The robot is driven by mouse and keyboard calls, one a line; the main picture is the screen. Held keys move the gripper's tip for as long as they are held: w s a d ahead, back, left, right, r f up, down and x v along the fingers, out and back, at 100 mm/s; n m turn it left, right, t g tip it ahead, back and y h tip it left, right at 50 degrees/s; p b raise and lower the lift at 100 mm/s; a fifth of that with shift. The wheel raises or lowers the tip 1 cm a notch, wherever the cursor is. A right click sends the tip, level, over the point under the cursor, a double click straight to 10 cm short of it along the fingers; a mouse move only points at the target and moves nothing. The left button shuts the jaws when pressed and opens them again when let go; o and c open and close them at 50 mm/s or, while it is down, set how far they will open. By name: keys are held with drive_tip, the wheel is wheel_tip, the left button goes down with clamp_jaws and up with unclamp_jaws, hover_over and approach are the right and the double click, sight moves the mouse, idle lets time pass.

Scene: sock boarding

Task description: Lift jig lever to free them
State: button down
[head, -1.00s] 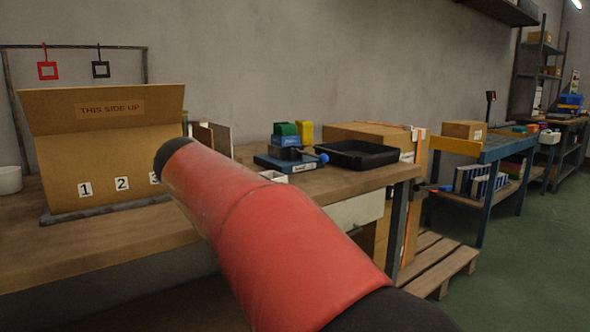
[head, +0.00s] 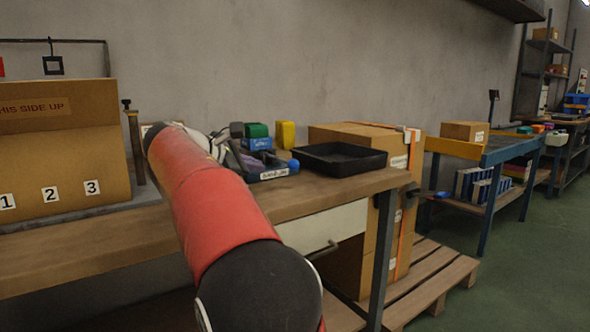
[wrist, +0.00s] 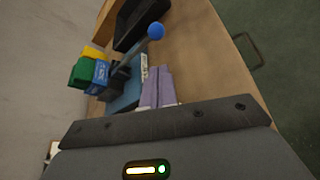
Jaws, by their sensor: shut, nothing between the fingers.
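The jig (head: 270,172) is a blue base with a white label on the wooden workbench. Its lever ends in a blue ball knob (head: 294,166); in the wrist view the knob (wrist: 155,32) stands beyond my gripper, and the grey lever (wrist: 128,58) slants down from it. Lavender cloth-like pieces (wrist: 158,88) lie at the jig, between lever and gripper in the wrist view. My gripper (wrist: 172,115) is shut and empty, seen as a dark bar at the bottom of that view. In the head view, my red arm partly hides it and the jig's left side.
A black tray (head: 340,158) sits right of the jig. Green (head: 256,130), blue (head: 256,144) and yellow (head: 285,134) blocks stand behind it. A cardboard box (head: 60,165) with numbers is at left. A bench (head: 340,195) edge runs in front.

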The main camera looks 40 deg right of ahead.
sight(277, 159)
idle(0.3)
drive_tip(key=b+x, duration=0.1)
drive_tip(key=x, duration=0.9)
